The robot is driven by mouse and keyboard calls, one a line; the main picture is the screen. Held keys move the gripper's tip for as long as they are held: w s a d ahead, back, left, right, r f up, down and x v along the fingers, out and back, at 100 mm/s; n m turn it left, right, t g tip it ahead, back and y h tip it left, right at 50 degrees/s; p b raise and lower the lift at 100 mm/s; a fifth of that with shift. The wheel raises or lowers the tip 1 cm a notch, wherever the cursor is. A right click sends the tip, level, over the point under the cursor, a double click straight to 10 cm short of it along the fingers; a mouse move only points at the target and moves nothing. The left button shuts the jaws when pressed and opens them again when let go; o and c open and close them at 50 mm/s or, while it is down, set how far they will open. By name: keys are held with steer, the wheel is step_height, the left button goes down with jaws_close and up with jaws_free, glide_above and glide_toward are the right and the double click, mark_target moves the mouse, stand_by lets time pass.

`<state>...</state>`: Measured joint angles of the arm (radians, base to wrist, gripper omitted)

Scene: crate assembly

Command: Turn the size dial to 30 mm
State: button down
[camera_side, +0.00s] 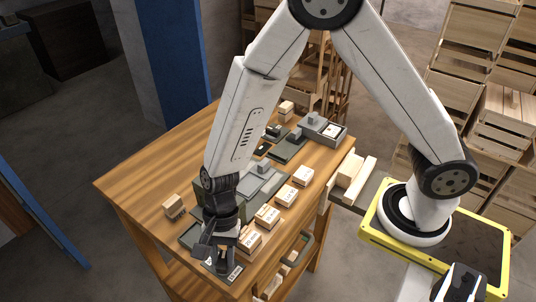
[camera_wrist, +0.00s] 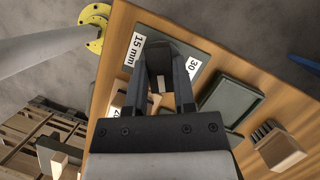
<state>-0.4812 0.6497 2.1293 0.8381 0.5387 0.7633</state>
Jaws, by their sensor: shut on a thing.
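The size dial's dark plate (camera_wrist: 192,47) lies on the wooden table under my gripper in the wrist view. My gripper (camera_wrist: 163,72) points down and is shut on the dial's dark knob (camera_wrist: 160,83), which shows only in part between the fingers. Which label the knob points at cannot be told. In the side view my gripper (camera_side: 220,250) is at the table's near corner, beside a white label (camera_side: 235,273).
Labelled wooden blocks (camera_side: 267,216) stand in a row close to the right of my gripper. A slotted wooden block (camera_side: 174,206) stands to the left. Grey fixtures (camera_side: 262,181) and a tray (camera_side: 338,139) lie farther back. The table's left part is clear.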

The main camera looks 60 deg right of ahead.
steer(key=shift+n, duration=0.5)
steer(key=n, duration=0.2)
steer(key=n+g+h, duration=0.1)
steer(key=n, duration=0.1)
steer(key=shift+w+h, duration=0.1)
steer(key=shift+h, duration=0.2)
steer(key=n+h, duration=0.1)
steer(key=n, duration=0.2)
steer(key=n+g+h, duration=0.1)
steer(key=n, duration=0.2)
steer(key=shift+a, duration=0.15)
steer(key=shift+c, duration=2.2)
jaws_free()
steer(key=v, duration=0.8)
